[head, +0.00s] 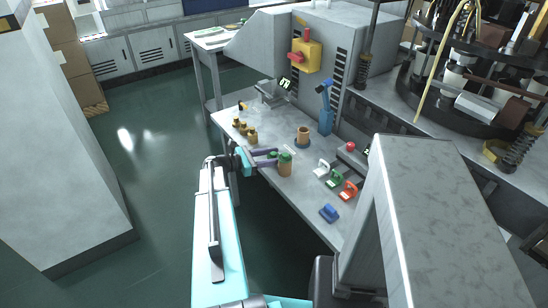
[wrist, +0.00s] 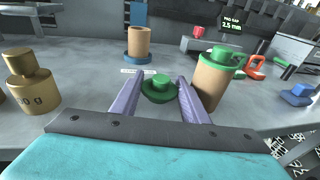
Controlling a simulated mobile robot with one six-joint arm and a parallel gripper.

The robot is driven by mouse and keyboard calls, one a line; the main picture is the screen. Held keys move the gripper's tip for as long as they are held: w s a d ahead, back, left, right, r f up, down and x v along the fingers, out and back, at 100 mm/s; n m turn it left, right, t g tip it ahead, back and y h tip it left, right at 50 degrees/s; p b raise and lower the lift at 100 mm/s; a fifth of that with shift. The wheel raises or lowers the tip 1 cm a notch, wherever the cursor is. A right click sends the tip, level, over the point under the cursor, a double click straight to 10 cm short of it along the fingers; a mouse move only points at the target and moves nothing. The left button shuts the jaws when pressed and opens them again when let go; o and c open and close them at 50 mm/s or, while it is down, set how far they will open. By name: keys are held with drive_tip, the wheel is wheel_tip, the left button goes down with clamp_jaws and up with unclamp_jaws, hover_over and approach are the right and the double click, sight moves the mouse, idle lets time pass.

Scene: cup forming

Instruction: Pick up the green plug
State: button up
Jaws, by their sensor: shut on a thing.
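The green plug (wrist: 160,88) is a round flanged piece with a raised knob, between the two purple fingers of my gripper (wrist: 160,92) in the wrist view. The fingers are shut on it. It also shows as a small green spot at the fingertips (head: 272,155) in the head view. A tan cup (wrist: 207,84) with a green top (wrist: 222,58) stands just right of my right finger; the cup also shows in the head view (head: 285,170). I cannot tell whether the plug touches the bench (head: 300,200).
Brass weights (wrist: 31,85) stand to the left. Another tan cup (head: 303,133) stands on a blue base behind. White, green and red-orange clip-shaped gauges (head: 348,191) and a blue block (head: 329,212) lie to the right. A blue bottle-like tool (head: 326,115) stands at the back.

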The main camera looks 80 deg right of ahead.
sight(273, 153)
drive_tip(key=shift+r+b, duration=0.4)
drive_tip(key=shift+r, duration=4.1)
